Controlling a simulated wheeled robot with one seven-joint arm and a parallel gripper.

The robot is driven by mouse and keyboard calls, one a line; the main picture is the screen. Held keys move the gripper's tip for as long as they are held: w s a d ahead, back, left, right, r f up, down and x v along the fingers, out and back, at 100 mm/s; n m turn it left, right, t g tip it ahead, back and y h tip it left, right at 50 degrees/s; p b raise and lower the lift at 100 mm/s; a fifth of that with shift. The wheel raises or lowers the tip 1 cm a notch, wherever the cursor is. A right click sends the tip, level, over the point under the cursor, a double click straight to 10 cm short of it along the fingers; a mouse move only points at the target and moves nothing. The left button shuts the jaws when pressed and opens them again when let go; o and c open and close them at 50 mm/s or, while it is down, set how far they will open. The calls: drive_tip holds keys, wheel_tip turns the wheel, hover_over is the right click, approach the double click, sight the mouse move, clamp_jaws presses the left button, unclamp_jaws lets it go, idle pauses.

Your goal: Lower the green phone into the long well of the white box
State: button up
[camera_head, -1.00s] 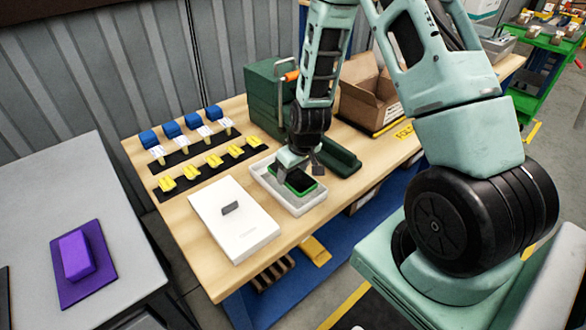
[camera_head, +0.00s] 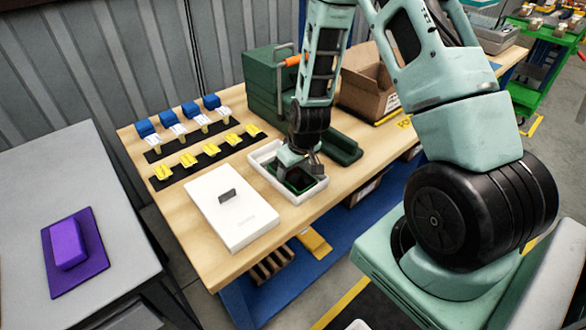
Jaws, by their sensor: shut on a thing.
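The green phone (camera_head: 299,178), dark-faced with a green rim, is in my gripper (camera_head: 299,170). My gripper points down over the open white box (camera_head: 296,200) and is shut on the phone. The phone appears down within the box's walls, partly hidden by the gripper fingers. I cannot tell whether it touches the well's floor. The white lid (camera_head: 232,215), with a small dark grey mark, lies flat on the wooden table to the left of the box.
A dark green case (camera_head: 265,85) and an open brown carton (camera_head: 368,85) stand behind. Black strips with blue, white and yellow pieces (camera_head: 210,149) lie at the left. A purple block (camera_head: 67,243) sits on a separate grey table. The wooden table's front edge is near the box.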

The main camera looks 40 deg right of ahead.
drive_tip(key=shift+f, duration=0.3)
idle(0.4)
drive_tip(key=o, duration=1.2)
drive_tip(key=shift+c, duration=1.5)
drive_tip(key=shift+r, duration=0.1)
drive_tip(key=shift+r+p, duration=2.6)
drive_tip(key=shift+r, duration=0.9)
